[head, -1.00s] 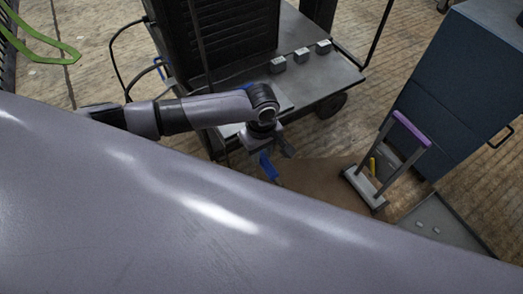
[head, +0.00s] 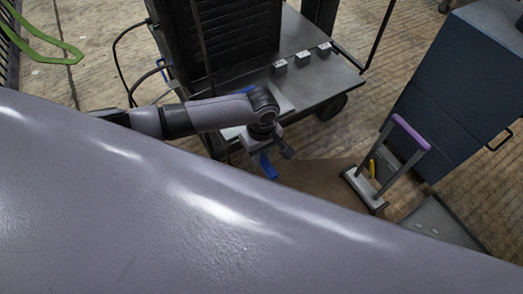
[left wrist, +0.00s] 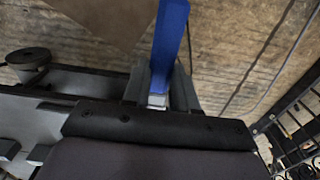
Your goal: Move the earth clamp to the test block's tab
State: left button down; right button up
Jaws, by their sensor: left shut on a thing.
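My left gripper (head: 277,151) is shut on a blue-handled piece, which looks like the earth clamp (head: 268,168). It is held in front of the cart's lower shelf, above the brown mat. In the left wrist view the blue handle (left wrist: 171,45) stands out between the fingers (left wrist: 162,90); the clamp's jaws are hidden. Three small grey blocks sit in a row on the cart shelf: a left one (head: 279,67), a middle one (head: 302,57) and a right one (head: 324,49). I cannot tell which thing is the test block, or see its tab. My right gripper is not in view.
The cart (head: 335,72) carries a black finned unit (head: 235,40). A stand with a purple handle (head: 410,132) and a yellow piece (head: 371,168) is to the right. The brown mat (head: 315,178) looks clear.

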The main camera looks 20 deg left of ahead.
pick_arm(q)
jog(key=shift+w+a, duration=0.15)
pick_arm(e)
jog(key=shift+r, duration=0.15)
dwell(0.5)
pick_arm(q)
jog(key=c, duration=0.7)
grip_release()
jog(key=shift+c, duration=0.2)
jog(key=o, duration=0.6)
notch_tip(320, 180, up, 7)
jog(key=shift+r+p, duration=0.1)
jog(key=shift+p, duration=1)
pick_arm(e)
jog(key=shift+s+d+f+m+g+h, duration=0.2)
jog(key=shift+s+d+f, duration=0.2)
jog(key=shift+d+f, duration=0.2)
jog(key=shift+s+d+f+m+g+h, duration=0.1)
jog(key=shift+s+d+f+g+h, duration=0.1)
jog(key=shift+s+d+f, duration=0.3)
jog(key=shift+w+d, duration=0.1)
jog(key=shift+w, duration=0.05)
